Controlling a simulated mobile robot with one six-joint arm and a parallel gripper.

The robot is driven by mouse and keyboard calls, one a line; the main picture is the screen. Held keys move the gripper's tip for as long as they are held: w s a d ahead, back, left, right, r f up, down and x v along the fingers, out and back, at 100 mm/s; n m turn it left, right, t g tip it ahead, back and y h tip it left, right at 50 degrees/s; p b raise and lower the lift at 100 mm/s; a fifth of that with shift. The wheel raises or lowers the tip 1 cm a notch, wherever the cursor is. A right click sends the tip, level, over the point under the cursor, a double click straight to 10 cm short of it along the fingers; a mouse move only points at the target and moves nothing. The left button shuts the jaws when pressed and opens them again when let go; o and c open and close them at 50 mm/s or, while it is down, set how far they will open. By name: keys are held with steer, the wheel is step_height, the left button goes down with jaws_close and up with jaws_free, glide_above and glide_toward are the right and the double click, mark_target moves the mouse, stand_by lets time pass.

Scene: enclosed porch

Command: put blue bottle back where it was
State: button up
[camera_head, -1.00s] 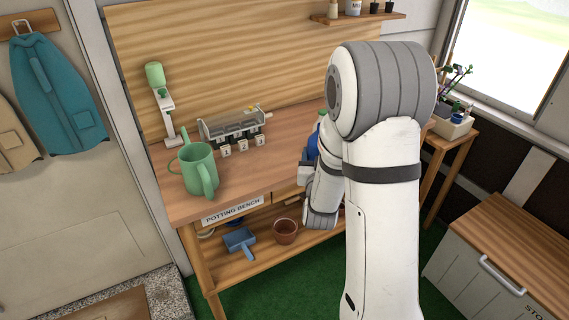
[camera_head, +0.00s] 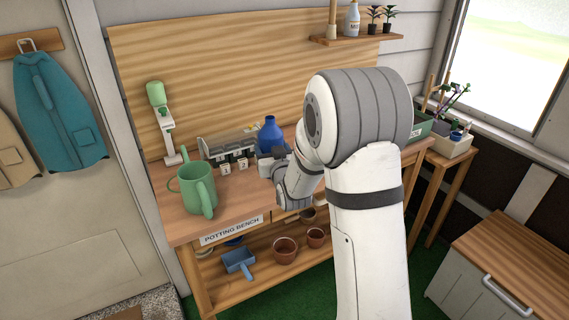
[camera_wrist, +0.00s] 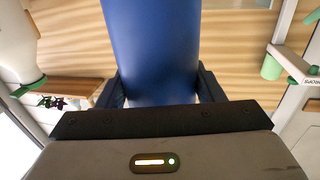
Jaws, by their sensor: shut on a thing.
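The blue bottle (camera_head: 270,134) is upright above the potting bench (camera_head: 236,206), in front of the backboard. My gripper (camera_head: 270,160) is shut on it; the fingers sit on either side of the bottle (camera_wrist: 152,45) in the wrist view, where my gripper (camera_wrist: 160,88) fills the lower part. The bottle's base is hidden behind my gripper in the head view, so I cannot tell whether it touches the bench top.
A green watering can (camera_head: 196,188) stands at the bench's left front. Behind it are a green-topped dispenser (camera_head: 161,110) and a numbered rack (camera_head: 226,148), close left of the bottle. A high shelf (camera_head: 356,40) holds a white bottle (camera_head: 352,20) and small plants.

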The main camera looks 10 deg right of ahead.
steer(key=shift+s+f, duration=0.1)
steer(key=shift+f, duration=2.1)
steer(key=shift+f, duration=0.15)
steer(key=o, duration=1.1)
